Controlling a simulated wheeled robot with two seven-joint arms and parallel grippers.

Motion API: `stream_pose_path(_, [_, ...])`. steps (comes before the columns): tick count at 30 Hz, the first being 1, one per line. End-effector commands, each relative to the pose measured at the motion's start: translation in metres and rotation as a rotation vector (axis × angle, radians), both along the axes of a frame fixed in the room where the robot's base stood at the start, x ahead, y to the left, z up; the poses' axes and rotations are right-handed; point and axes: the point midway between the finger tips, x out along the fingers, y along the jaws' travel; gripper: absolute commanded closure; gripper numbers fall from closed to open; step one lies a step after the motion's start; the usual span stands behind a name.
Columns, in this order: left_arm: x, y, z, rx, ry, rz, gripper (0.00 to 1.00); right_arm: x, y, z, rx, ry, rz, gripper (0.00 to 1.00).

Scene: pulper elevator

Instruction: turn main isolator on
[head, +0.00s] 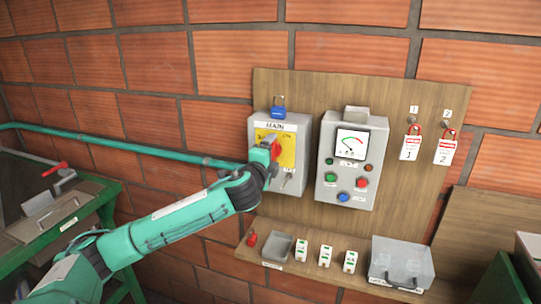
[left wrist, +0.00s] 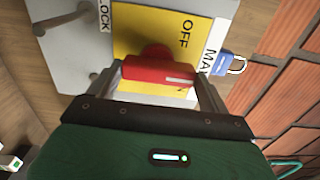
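The main isolator is a grey box (head: 256,126) labelled MAIN with a yellow plate (head: 288,157) and a red handle (head: 276,150). In the left wrist view the red handle (left wrist: 158,72) lies crosswise between the fingers, its white mark towards the MAIN label. OFF is readable on the yellow plate (left wrist: 140,30); no ON mark shows clearly there. My left gripper (head: 270,160) is at the box front, partly covering the plate. In the wrist view its fingers (left wrist: 162,85) stand wide apart around the handle; firm contact is not clear. My right gripper is not in view.
A blue padlock (head: 278,110) hangs at the isolator's top. A control box (head: 345,198) with gauge and buttons is close on the right. Two tagged red padlocks (head: 413,143) hang further right. A shelf (head: 300,269) below holds trays and small labelled items.

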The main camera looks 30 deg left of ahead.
Motion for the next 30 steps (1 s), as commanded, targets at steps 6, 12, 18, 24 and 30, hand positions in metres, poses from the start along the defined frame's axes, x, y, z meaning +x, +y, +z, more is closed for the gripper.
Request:
stream_pose_path(6, [0.000,0.002,0.003,0.001,-0.004,0.003,0.02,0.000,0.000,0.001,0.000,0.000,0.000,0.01])
stream_pose_path(12, [-0.001,0.000,0.001,-0.002,-0.001,0.000,0.02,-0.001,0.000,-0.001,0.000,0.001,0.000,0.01])
stream_pose_path(18, [-0.020,-0.003,-0.003,-0.001,-0.002,0.000,0.02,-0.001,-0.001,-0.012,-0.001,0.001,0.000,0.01])
stream_pose_path(24, [-0.059,-0.011,-0.005,0.001,-0.002,0.002,0.02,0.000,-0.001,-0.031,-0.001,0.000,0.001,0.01])
stream_pose_path(30, [-0.099,-0.018,-0.003,0.001,-0.004,0.005,0.02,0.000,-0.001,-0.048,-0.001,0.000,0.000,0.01])
